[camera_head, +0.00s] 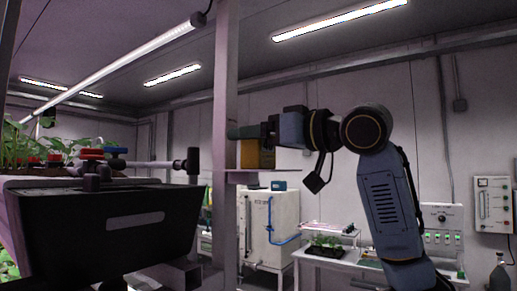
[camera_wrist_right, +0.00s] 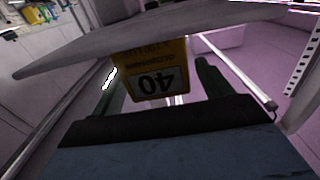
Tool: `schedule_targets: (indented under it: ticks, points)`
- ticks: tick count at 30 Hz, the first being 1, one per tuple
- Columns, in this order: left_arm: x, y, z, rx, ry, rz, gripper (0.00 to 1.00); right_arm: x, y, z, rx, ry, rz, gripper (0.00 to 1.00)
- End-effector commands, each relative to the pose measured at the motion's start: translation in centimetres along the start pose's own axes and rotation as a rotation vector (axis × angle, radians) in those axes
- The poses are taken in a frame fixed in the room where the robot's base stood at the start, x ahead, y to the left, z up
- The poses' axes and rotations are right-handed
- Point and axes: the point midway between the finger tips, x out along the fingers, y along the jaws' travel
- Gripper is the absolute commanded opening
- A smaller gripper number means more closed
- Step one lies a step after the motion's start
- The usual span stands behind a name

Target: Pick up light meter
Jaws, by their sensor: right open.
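The light meter (camera_head: 257,154) is a yellow box standing on a small shelf (camera_head: 262,178) beside a post. In the right wrist view the light meter (camera_wrist_right: 150,70) shows its display reading 40, upside down, against the shelf plate (camera_wrist_right: 90,52). My right gripper (camera_head: 246,132) reaches in from the right at the height of the meter's top. In the wrist view its dark green fingers (camera_wrist_right: 156,85) are open, one on each side of the meter, with gaps visible. It holds nothing. My left gripper is not in view.
The post (camera_head: 226,100) rises just left of the shelf. A black rack end (camera_head: 110,235) with plants (camera_head: 35,145) and red and blue valves fills the left. A white tank (camera_head: 270,225) and a bench with seedlings (camera_head: 325,243) stand behind. A control panel (camera_head: 494,205) hangs at right.

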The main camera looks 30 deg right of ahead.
Motion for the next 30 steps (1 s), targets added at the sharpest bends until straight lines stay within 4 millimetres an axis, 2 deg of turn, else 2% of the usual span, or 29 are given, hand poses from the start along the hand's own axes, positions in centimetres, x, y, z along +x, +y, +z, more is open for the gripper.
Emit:
schedule_targets:
  ticks: [2, 12, 15, 23, 30]
  points:
    - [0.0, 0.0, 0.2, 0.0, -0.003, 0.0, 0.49, 0.0, 0.0, 0.0, 0.0, 0.0, 0.0, 0.77]
    - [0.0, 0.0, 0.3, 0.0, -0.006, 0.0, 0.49, -0.1, 0.0, 0.0, 0.0, 0.0, 0.0, 0.32]
    - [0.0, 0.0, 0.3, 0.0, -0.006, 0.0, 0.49, -0.1, 0.0, 0.0, 0.0, 0.001, 0.0, 0.22]
    - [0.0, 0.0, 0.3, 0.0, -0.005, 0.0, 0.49, -0.1, 0.0, -0.3, 0.0, 0.002, 0.0, 0.22]
    - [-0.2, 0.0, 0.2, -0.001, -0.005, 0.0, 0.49, -0.1, -0.1, -2.7, 0.0, 0.004, -0.001, 0.22]
